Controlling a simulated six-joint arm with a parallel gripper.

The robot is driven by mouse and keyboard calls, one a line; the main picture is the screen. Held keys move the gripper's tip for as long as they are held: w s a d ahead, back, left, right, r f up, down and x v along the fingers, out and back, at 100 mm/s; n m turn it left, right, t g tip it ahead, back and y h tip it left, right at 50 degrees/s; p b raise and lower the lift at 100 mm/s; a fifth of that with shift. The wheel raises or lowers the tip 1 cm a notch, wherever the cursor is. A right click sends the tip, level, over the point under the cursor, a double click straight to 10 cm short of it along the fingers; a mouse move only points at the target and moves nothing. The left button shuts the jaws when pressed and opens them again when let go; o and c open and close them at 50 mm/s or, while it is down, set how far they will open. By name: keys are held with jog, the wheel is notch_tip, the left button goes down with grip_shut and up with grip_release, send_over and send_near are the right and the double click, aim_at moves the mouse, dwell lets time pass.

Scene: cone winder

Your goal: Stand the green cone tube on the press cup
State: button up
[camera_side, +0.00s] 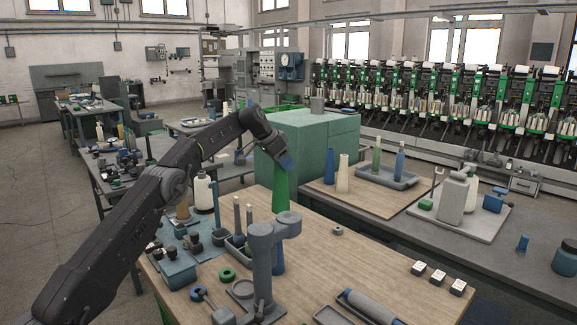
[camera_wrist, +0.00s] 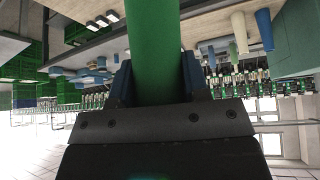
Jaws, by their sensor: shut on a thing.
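The green cone tube (camera_side: 281,193) hangs upright, wide end down, from my gripper (camera_side: 286,163). In the wrist view the tube (camera_wrist: 155,40) runs between the two blue fingers of my gripper (camera_wrist: 156,82), which are shut on it. The grey press (camera_side: 262,262) stands on the wooden bench below. The tube's lower end shows just above the press head, apart from the bench; its depth relative to the press is unclear. A round grey cup-like base (camera_side: 242,289) sits at the press's foot, and I cannot tell surely that it is the press cup.
A blue cone (camera_side: 278,262) stands partly hidden behind the press. A grey tray with upright pegs (camera_side: 238,243) and a green ring (camera_side: 227,274) are to the left. Blue (camera_side: 330,167) and cream (camera_side: 343,174) cones stand farther back.

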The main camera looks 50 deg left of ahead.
jog(key=s+a+r+m, duration=0.1)
jog(key=s+a+r, duration=0.15)
jog(key=s, duration=0.45)
jog(key=s+d+f+m+g+h, duration=0.1)
jog(key=s+f, duration=0.4)
jog(key=f, duration=0.5)
jog(key=s+d+f+m+g+h, duration=0.1)
jog(key=s+f+m, duration=0.4)
jog(key=f, duration=0.5)
jog(key=shift+d+m+g+h, duration=0.4)
jog(key=shift+d+m+h, duration=0.2)
jog(key=shift+d+h, duration=0.4)
jog(key=shift+f, duration=1.7)
